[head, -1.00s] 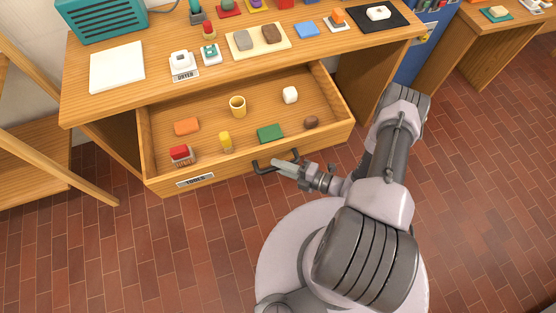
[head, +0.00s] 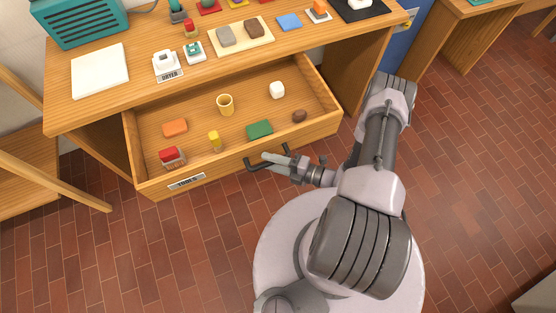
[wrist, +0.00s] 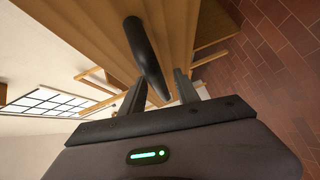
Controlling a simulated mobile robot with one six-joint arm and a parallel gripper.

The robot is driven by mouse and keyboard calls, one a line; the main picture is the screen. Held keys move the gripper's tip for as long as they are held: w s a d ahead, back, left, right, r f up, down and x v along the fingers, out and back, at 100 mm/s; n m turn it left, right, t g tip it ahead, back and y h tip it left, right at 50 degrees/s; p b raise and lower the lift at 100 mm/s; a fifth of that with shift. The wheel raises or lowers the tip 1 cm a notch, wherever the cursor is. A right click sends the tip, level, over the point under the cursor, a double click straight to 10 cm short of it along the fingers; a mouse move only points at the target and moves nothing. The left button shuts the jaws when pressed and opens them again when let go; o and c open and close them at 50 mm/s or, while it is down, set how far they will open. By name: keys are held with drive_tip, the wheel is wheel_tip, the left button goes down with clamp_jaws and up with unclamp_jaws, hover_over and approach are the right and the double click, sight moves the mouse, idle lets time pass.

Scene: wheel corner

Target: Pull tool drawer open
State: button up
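The tool drawer (head: 250,150) is pulled out from under the workbench, its inside in plain view, with a "TOOLS" label (head: 187,182) on its front. Its dark bar handle (head: 252,166) also shows in the wrist view (wrist: 147,52). My gripper (head: 268,156) is at the handle. In the wrist view my gripper's fingers (wrist: 159,76) stand apart on both sides of the bar. The bar lies close to the left finger, and a narrow gap shows at the right one. Contact is hard to tell.
The workbench top (head: 140,70) carries several objects. A wooden frame (head: 60,180) stands at left. Brick floor (head: 470,200) is clear at right.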

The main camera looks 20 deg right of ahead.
drive_tip(key=p+v, duration=0.2)
drive_tip(key=v, duration=1.5)
drive_tip(key=shift+s, duration=0.2)
drive_tip(key=shift+d+r, duration=0.1)
drive_tip(key=w+a+r+n+g+h, duration=0.1)
drive_tip(key=w+r+n+g, duration=0.25)
drive_tip(key=r+n, duration=0.45)
drive_tip(key=w+a+r+n+g+h, duration=0.15)
drive_tip(key=r+n+g, duration=0.25)
drive_tip(key=r+n, duration=0.4)
drive_tip(key=w+r+n+g+h, duration=0.2)
drive_tip(key=w+r+n+g, duration=0.1)
drive_tip(key=r+n, duration=0.5)
drive_tip(key=s+a+r+n+t+h, duration=0.2)
drive_tip(key=s+a+r+n, duration=0.1)
drive_tip(key=a+r+n, duration=0.4)
drive_tip(key=s+a+r+n+t+h, duration=0.3)
drive_tip(key=a+r+n, duration=0.4)
drive_tip(key=r+n, duration=0.4)
drive_tip(key=shift+s+r+b, duration=0.35)
drive_tip(key=shift+s+r, duration=0.1)
drive_tip(key=shift+s, duration=0.1)
